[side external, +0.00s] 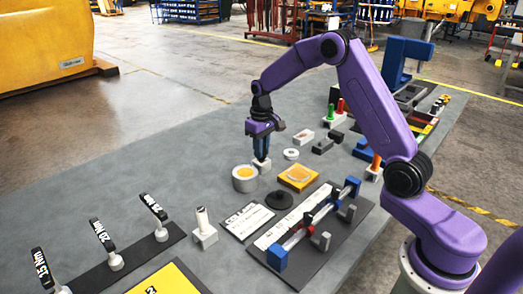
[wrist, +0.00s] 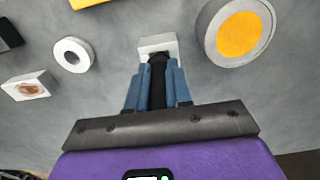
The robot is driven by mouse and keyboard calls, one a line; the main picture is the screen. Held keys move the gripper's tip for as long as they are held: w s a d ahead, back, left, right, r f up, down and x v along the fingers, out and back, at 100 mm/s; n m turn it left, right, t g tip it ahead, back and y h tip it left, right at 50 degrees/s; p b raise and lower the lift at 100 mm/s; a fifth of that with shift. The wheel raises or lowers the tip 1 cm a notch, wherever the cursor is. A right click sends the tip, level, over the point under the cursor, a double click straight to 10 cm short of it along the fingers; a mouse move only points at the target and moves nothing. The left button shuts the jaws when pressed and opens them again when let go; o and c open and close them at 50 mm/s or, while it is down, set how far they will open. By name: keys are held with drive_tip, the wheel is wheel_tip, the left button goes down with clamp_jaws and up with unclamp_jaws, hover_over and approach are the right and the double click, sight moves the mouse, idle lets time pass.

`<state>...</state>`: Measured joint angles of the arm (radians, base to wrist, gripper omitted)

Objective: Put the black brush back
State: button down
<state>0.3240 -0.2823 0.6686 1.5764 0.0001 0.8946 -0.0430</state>
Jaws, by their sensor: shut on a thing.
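My gripper (side external: 261,150) points down over the grey table, near its middle. In the wrist view my gripper (wrist: 157,66) has its two blue fingers closed on the black brush (wrist: 157,80), a dark upright shape between them. A small white block (wrist: 157,42) lies right at the brush's far end, just past the fingertips. In the side view the white block (side external: 262,166) is directly below the fingers. I cannot tell whether the brush sits in the block or is just above it. The fingers hide most of the brush.
A round pot with yellow-orange contents (side external: 245,180) stands close by the gripper. A white ring (side external: 291,154), an orange square piece (side external: 298,178) and a black disc (side external: 279,200) lie nearby. A white-handled item in a white stand (side external: 205,232) is nearer the camera. Bare table lies left.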

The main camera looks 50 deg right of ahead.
drive_tip(key=shift+f, duration=0.35)
drive_tip(key=shift+f, duration=0.25)
drive_tip(key=c, duration=1)
unclamp_jaws()
drive_tip(key=shift+c, duration=0.2)
